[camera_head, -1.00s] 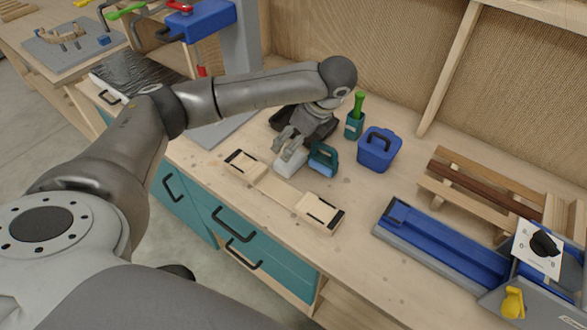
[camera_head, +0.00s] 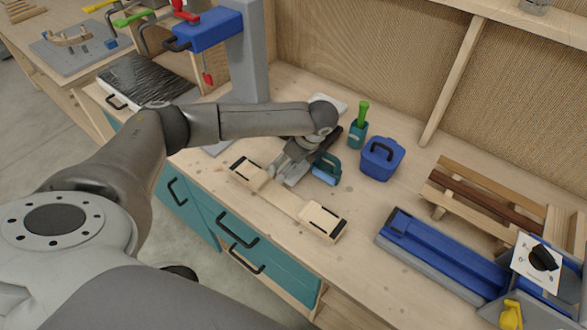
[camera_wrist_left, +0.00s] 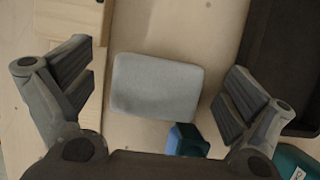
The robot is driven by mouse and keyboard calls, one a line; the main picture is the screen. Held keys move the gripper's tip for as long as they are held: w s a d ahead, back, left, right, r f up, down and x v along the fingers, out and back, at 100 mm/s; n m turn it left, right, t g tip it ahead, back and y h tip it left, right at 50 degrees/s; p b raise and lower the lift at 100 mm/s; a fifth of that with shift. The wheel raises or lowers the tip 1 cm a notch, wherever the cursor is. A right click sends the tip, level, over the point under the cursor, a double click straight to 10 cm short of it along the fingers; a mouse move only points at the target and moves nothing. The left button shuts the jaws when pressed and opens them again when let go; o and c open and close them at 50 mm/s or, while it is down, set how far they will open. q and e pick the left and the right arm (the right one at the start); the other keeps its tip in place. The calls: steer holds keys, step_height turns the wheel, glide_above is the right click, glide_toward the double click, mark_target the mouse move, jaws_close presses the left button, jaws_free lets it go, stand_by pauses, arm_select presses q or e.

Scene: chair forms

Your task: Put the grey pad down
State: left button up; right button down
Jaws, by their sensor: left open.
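The grey pad (camera_wrist_left: 155,86) is a pale rounded block lying on the wooden bench top in the left wrist view. My left gripper (camera_wrist_left: 155,95) is open, with one finger on each side of the pad and a gap to both. In the head view my left gripper (camera_head: 285,170) is low over the bench, between the wooden piece with two raised end blocks (camera_head: 285,202) and a teal and blue tool (camera_head: 326,169). The pad is largely hidden by the gripper there. My right gripper is not in view.
The teal and blue tool shows close below the pad in the wrist view (camera_wrist_left: 188,140). A dark tray (camera_wrist_left: 285,60) lies to its right. A blue bin (camera_head: 381,158), a green-handled brush holder (camera_head: 358,132) and a long blue tool (camera_head: 440,250) stand to the right.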

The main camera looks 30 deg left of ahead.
arm_select(q)
steer(key=c, duration=1)
steer(key=shift+r, duration=0.6)
steer(key=shift+r+b, duration=0.65)
steer(key=shift+r, duration=7.8)
steer(key=shift+s+d+f+n+g+h+b, duration=0.15)
steer(key=shift+s+d+f+n+g+h, duration=0.7)
steer(key=shift+s+d+n, duration=2)
steer(key=shift+s+d+f+n+g+h+b, duration=0.1)
steer(key=shift+s+d+f+n+g+h, duration=0.8)
steer(key=shift+s+d+n, duration=1.95)
steer(key=shift+s+d+f+n+g+h+b, duration=0.15)
steer(key=shift+s+d+f+n+g+h, duration=0.85)
steer(key=shift+s+n, duration=2.05)
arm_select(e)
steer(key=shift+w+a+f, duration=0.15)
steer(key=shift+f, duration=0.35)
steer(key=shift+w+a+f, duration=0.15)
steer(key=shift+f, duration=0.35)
